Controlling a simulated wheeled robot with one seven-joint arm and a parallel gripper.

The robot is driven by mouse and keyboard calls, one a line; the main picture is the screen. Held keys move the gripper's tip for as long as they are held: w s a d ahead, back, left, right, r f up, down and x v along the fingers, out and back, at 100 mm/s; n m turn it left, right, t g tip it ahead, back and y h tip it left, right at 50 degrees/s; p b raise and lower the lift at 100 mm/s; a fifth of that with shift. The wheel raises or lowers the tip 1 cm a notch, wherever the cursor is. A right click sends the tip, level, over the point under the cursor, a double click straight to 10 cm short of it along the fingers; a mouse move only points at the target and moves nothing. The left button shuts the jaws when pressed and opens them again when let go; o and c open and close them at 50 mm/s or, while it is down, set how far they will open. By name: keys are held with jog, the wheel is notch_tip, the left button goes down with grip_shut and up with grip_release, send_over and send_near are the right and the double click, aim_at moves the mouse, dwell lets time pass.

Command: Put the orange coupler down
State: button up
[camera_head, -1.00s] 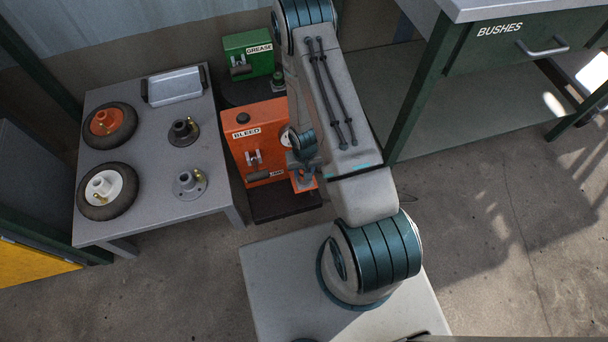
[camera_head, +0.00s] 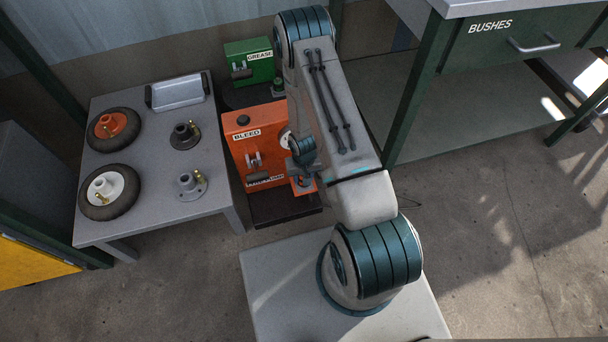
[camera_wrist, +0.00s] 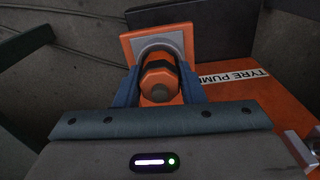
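The orange coupler (camera_wrist: 160,80), with a dark band and a grey tip, sits between the two blue fingers of my gripper (camera_wrist: 160,92) in the wrist view. The fingers appear to close against its sides. Just beyond it is a square orange plate with a grey inner face (camera_wrist: 157,46); I cannot tell whether the coupler touches it. In the head view my gripper (camera_head: 303,172) is at the right front side of the orange pump box (camera_head: 252,150), and the coupler is not clearly visible there.
The orange box is labelled BLEED and TYRE PUMP. A green GREASE box (camera_head: 249,62) stands behind it. At left, a grey table (camera_head: 150,165) holds two wheels, two hubs and a metal tray (camera_head: 180,91). A BUSHES drawer bench (camera_head: 520,45) is at right.

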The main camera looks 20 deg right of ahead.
jog(key=shift+d+f+p, duration=0.15)
jog(key=shift+d+p, duration=0.05)
jog(key=shift+p, duration=0.5)
jog(key=shift+o, duration=0.4)
jog(key=shift+g, duration=0.4)
jog(key=r+p, duration=0.1)
jog(key=r, duration=0.1)
jog(key=w+r+p, duration=0.1)
jog(key=r, duration=0.1)
jog(key=shift+w, duration=0.2)
jog(key=shift+t, duration=0.3)
jog(key=r, duration=0.2)
jog(key=s+r+p, duration=0.1)
jog(key=r, duration=0.3)
jog(key=shift+s+a+r+p, duration=0.15)
jog(key=shift+s+r+p, duration=0.1)
jog(key=shift+p, duration=0.15)
notch_tip(320, 180, up, 23)
jog(key=s+r+n+t, duration=0.1)
jog(key=s+r, duration=1.3)
jog(key=r, duration=0.1)
jog(key=shift+r, duration=0.35)
